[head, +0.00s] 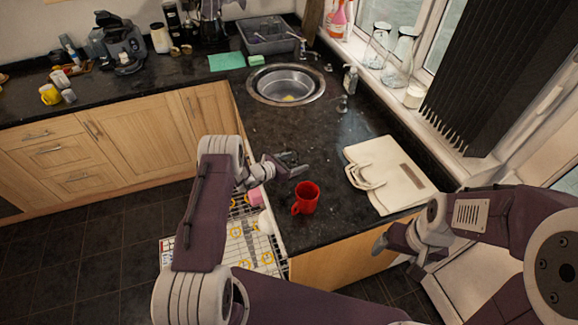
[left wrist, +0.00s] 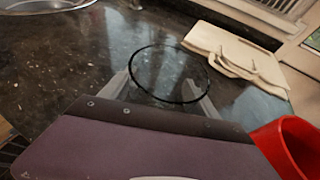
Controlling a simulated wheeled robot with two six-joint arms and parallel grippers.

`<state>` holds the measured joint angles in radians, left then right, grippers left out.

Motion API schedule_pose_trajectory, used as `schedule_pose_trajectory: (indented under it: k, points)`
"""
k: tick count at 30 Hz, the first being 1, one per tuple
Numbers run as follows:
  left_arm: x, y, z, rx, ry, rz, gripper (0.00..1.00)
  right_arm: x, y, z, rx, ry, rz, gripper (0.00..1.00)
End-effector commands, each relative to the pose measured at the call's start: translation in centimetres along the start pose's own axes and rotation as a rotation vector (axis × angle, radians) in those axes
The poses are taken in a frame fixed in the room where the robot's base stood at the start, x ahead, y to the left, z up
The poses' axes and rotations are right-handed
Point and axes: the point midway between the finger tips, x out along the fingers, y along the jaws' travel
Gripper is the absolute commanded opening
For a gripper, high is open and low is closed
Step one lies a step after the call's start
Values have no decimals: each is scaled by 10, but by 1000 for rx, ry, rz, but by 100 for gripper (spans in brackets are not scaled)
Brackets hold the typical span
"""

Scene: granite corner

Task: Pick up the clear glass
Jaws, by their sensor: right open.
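The clear glass (left wrist: 165,75) shows in the left wrist view as a see-through shape with a dark round rim. It is between the two fingers of my left gripper (left wrist: 165,95), which are spread to either side of it. I cannot tell whether the fingers press on it. In the head view my left gripper (head: 294,162) is over the dark counter, behind the red mug, and the glass cannot be made out there. My right gripper (head: 380,244) is open and empty, off the counter's front edge at the right.
A red mug (head: 306,198) stands near the counter's front edge; it also shows in the left wrist view (left wrist: 290,145). A sink (head: 286,84) is farther back.

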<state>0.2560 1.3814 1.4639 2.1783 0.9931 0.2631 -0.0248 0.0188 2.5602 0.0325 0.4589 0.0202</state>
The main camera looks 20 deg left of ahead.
Motion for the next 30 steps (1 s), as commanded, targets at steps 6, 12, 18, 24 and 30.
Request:
schedule_pose_trajectory:
  k: [6,12,18,24,30]
  points:
    - [0,0,1,1,-1,0,5,0,0,0,0,0,0,87]
    - [0,0,1,1,-1,0,3,0,0,0,0,0,0,87]
    - [-5,1,13,3,-3,0,3,5,0,0,0,0,0,87]
    - [-14,-9,43,3,-2,-4,3,17,0,2,0,0,0,87]
    - [-12,-55,73,5,-3,-5,3,31,1,3,0,0,0,87]
